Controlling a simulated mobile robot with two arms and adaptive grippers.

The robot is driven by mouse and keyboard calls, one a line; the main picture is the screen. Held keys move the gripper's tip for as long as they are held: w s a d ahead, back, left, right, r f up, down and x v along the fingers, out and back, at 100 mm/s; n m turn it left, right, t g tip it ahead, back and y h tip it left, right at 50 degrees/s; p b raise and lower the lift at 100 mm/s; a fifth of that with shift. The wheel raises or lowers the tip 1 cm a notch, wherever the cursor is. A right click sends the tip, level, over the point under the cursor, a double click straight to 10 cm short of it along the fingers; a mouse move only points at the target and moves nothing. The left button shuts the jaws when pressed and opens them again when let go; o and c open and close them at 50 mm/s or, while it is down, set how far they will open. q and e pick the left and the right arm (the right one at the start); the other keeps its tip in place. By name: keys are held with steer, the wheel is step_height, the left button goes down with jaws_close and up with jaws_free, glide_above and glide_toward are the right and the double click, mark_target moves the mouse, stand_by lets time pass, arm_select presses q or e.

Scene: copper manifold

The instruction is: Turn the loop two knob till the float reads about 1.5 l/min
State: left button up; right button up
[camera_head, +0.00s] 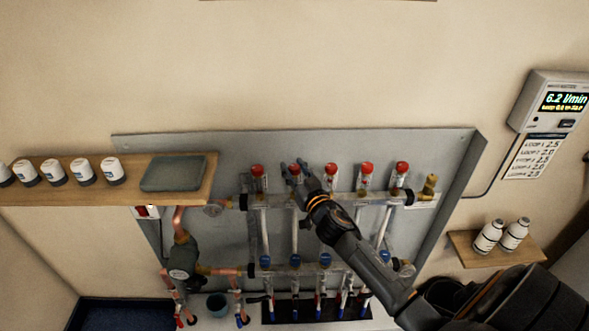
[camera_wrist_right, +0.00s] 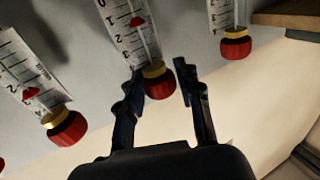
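A row of flow gauges with red knobs runs along the upper bar of the manifold. The second knob from the left (camera_head: 294,169) is partly covered by my right gripper (camera_head: 301,165). In the right wrist view the fingers of my right gripper (camera_wrist_right: 160,72) are spread on either side of this red knob (camera_wrist_right: 160,87), with a visible gap at the right finger; I cannot tell whether the left finger touches. The gauge (camera_wrist_right: 124,28) at this knob has a red float (camera_wrist_right: 137,21) near the 1 mark; the exact reading is unclear. My left gripper is not in view.
Neighbouring knobs (camera_head: 257,170) (camera_head: 331,169) stand close on both sides. A wall display (camera_head: 565,101) reads 6.2 l/min above a loop list (camera_head: 534,156). A wooden shelf (camera_head: 80,190) with white actuators is at left; a small shelf (camera_head: 478,258) with white bottles is at right.

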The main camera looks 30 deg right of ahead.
jaws_close()
steer(key=shift+m+h+b, duration=0.35)
steer(key=shift+m+h, duration=0.05)
steer(key=shift+h, duration=0.2)
steer(key=o, duration=0.6)
jaws_free()
steer(key=shift+s+a+f, duration=0.1)
steer(key=shift+s+a, duration=0.05)
steer(key=shift+s, duration=0.4)
steer(key=v, duration=1.1)
steer(key=shift+r, duration=0.25)
